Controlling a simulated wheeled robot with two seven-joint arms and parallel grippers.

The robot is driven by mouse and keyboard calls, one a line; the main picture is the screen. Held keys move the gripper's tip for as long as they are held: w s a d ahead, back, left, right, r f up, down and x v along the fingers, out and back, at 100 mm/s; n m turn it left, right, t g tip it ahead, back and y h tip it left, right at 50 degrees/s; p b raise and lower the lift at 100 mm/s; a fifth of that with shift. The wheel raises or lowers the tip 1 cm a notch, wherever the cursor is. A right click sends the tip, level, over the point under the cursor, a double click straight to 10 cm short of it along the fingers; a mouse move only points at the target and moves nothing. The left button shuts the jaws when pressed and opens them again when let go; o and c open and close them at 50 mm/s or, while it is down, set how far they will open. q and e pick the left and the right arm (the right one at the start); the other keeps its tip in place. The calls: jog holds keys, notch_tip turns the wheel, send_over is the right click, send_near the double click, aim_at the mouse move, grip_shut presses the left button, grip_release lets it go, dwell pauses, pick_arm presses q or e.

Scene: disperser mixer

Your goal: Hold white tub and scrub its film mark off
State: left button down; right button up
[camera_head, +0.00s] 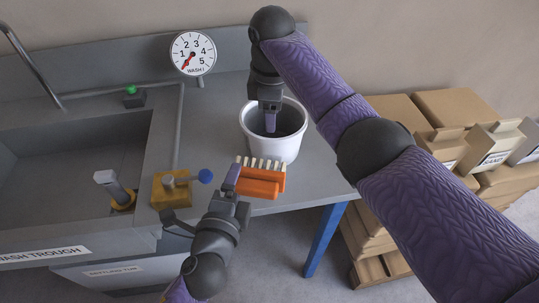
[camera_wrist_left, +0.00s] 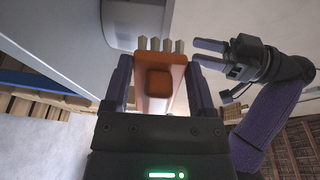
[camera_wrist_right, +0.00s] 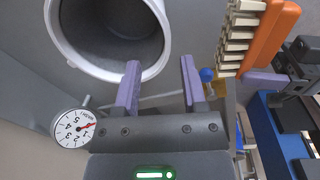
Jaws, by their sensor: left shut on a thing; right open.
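The white tub (camera_head: 272,148) stands upright on the grey bench, its mouth open and its inside dark. It also shows at the top of the right wrist view (camera_wrist_right: 60,45). No film mark shows on the visible wall. My right gripper (camera_head: 270,122) is open and points down at the tub's mouth. In the right wrist view (camera_wrist_right: 160,82) one finger overlaps the rim and the other is outside it; contact cannot be told. My left gripper (camera_head: 233,180) is shut on an orange brush (camera_head: 262,186) with pale bristles, in front of the tub. The brush also fills the left wrist view's middle (camera_wrist_left: 155,85).
A dial (camera_head: 193,53) stands behind the tub to the left. A brass valve with a blue-knobbed lever (camera_head: 175,188) is left of the brush, beside the sunken wash trough (camera_head: 75,175). Cardboard boxes (camera_head: 455,110) are stacked right of the bench.

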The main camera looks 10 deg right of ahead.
notch_tip(320, 180, up, 4)
jog(key=shift+s+r, duration=0.15)
pick_arm(q)
jog(key=shift+r, duration=0.1)
notch_tip(320, 180, up, 9)
jog(key=p, duration=0.7)
jog(key=shift+f+p, duration=0.2)
jog(key=shift+p, duration=0.15)
pick_arm(e)
notch_tip(320, 180, up, 6)
jog(key=shift+s+a, duration=0.15)
jog(key=shift+s, duration=0.1)
